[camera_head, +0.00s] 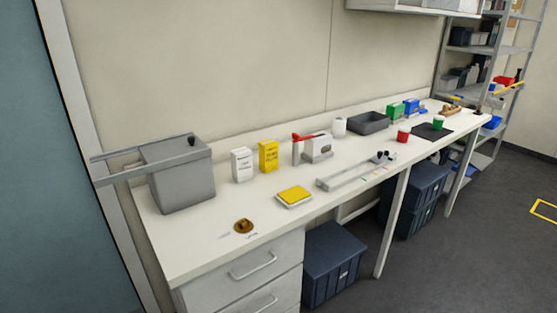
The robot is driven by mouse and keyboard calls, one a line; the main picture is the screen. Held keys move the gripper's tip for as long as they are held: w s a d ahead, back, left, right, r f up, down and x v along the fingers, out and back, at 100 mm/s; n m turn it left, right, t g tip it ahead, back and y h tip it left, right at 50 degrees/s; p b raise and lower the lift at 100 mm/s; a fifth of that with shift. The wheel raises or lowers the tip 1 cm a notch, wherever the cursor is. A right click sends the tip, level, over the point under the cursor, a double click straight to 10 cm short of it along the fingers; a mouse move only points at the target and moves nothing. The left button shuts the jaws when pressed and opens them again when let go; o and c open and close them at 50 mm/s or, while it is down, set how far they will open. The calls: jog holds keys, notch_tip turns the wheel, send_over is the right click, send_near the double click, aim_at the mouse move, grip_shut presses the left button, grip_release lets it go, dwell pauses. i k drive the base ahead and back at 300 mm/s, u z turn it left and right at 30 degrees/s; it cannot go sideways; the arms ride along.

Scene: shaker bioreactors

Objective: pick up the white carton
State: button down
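The white carton (242,165) stands upright on the long white bench (215,238), toward the back and left of the middle. It has small dark print on its front that is too small to read. A yellow carton (268,156) stands upright just to its right with a narrow gap. A large grey box (181,178) stands to its left, apart from it. Nothing is seen touching the white carton. My gripper is not in view.
A yellow-topped pad (294,196) and a brown round item (243,226) lie in front of the cartons. Bench surface directly before the white carton is clear. Dark bins (331,265) sit below.

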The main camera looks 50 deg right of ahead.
aim_at(241, 158)
jog(key=u, duration=0.5)
jog(key=k, duration=0.15)
jog(key=z, duration=1.7)
jog(key=k, duration=0.9)
jog(key=u, duration=0.2)
jog(key=i, duration=0.7)
jog(key=z, duration=0.05)
